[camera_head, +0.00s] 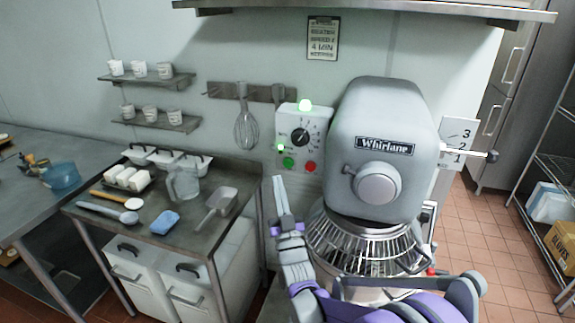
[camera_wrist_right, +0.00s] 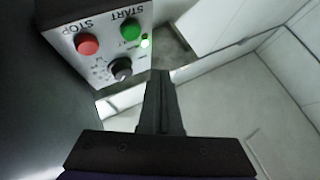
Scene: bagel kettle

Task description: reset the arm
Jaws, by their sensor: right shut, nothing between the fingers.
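My right gripper (camera_head: 279,186) points upward in front of and just below the white control box (camera_head: 303,135). Its fingers are together with nothing between them. In the right wrist view the closed fingers (camera_wrist_right: 161,85) show in the middle, close to the box (camera_wrist_right: 88,14), with a visible gap to its buttons. My right arm comes up from the bottom right, in front of the mixer's lower part. The grey mixer (camera_head: 384,125) has a wire guard (camera_head: 365,248) around its bowl area. My left gripper is not in view.
The box has a dial, a green and a red button, and lit green lights. A steel table (camera_head: 100,215) at left holds a clear jug (camera_head: 184,184), a scoop (camera_head: 217,201), a blue sponge (camera_head: 164,222) and white tubs. A whisk (camera_head: 246,128) hangs on the wall. Tiled floor is open at right.

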